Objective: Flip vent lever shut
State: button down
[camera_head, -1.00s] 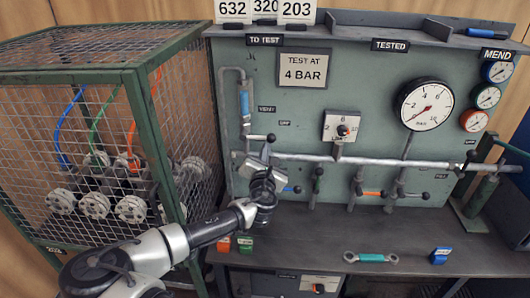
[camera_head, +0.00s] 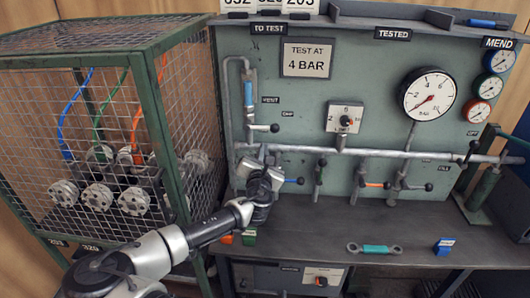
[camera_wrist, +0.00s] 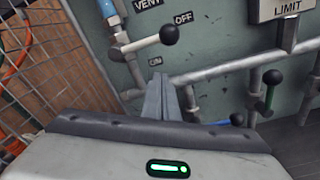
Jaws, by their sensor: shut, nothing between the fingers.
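The vent lever (camera_head: 262,127) is a light metal rod with a black ball end, on the vertical pipe below the VENT label at the panel's left. It points right, nearly level. In the wrist view the lever (camera_wrist: 145,43) sits above my fingers, near the VENT and OFF labels, its black ball toward the camera. My gripper (camera_head: 258,157) is below the lever, in front of the horizontal pipe's left end. In the wrist view my gripper (camera_wrist: 165,92) is shut and empty, its fingertips apart from the lever in the picture. Contact with the pipe cannot be told.
The horizontal pipe (camera_head: 390,153) carries several other levers, including a blue one (camera_head: 292,180) just right of my gripper and a green one (camera_head: 319,172). A mesh cage (camera_head: 150,70) stands at left.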

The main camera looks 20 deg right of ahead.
jog(key=v, duration=1)
jog(key=shift+p, duration=0.45)
